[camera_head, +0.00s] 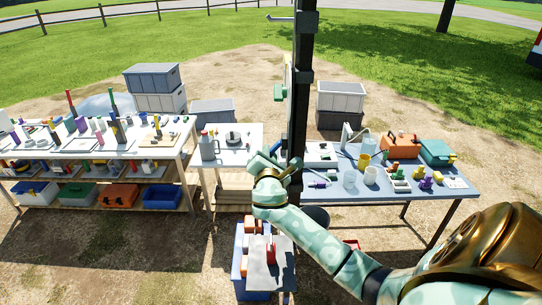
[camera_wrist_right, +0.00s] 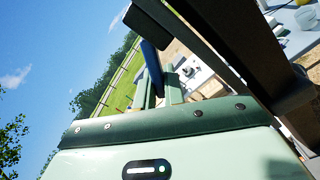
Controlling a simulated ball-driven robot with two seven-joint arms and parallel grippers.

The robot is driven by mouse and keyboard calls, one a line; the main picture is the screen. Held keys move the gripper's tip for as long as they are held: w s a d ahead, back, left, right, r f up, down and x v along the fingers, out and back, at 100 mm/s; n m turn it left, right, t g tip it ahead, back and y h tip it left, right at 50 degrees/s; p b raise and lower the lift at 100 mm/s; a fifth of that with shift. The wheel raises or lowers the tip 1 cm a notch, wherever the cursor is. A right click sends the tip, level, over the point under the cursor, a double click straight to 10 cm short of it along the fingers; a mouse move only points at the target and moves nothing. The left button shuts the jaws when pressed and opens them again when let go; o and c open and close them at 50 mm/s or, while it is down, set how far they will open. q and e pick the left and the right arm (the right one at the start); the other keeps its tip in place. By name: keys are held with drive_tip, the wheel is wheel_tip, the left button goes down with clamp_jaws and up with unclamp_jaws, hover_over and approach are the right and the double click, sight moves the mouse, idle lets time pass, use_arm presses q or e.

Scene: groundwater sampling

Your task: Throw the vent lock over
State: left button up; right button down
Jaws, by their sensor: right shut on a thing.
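My right gripper (camera_head: 268,162) is beside the tall black post (camera_head: 301,95), at about table height. In the right wrist view its green fingers (camera_wrist_right: 158,92) are closed around a dark blue bar (camera_wrist_right: 152,62), which looks like the vent lock's handle. The bar stands tilted next to the black post (camera_wrist_right: 215,45). In the head view the gripper and wrist hide most of this handle, and I cannot make out the rest of the lock. My left gripper is not in view.
A blue-topped table (camera_head: 400,192) with jugs, cups and an orange case (camera_head: 400,146) stands right of the post. A white table (camera_head: 235,158) with a grey jug (camera_head: 207,146) stands left. A blue crate (camera_head: 239,265) is below my arm.

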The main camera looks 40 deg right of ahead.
drive_tip(key=shift+w+a+r+m+b, duration=0.2)
drive_tip(key=shift+r+m, duration=0.45)
drive_tip(key=shift+m, duration=1.05)
drive_tip(key=shift+w+a+r+m+b, duration=0.1)
drive_tip(key=shift+w+a+r+m, duration=0.4)
drive_tip(key=shift+m, duration=1.2)
drive_tip(key=shift+s+a+r+m+b, duration=0.15)
drive_tip(key=shift+r+m, duration=0.7)
drive_tip(key=shift+m, duration=0.85)
drive_tip(key=c, duration=1.5)
unclamp_jaws()
drive_tip(key=shift+d, duration=0.1)
